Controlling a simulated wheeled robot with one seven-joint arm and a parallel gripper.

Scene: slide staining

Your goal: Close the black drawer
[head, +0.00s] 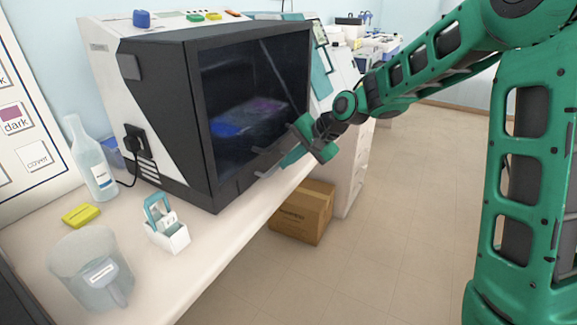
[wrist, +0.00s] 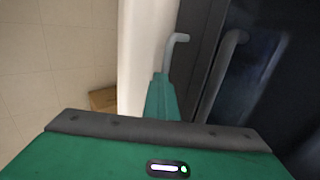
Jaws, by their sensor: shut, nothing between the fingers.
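The black cabinet (head: 160,110) with a dark glass front (head: 255,90) stands on the white bench. A narrow black strip (head: 235,190) runs below the glass; I cannot tell whether it is the black drawer, or whether any drawer stands out. A grey bar handle (head: 268,165) shows low on the front, near my gripper (head: 285,162). In the wrist view a light grey bent handle (wrist: 175,45) lies just beyond my gripper (wrist: 161,85), with a darker bar (wrist: 222,70) to its right. My gripper is shut and empty. Contact with the handle cannot be told.
A bottle (head: 90,160), a yellow block (head: 81,216), a small white rack (head: 167,228) and a clear beaker (head: 90,268) stand on the bench (head: 215,240) at left. A cardboard box (head: 302,212) sits on the floor beneath. The floor in front is clear.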

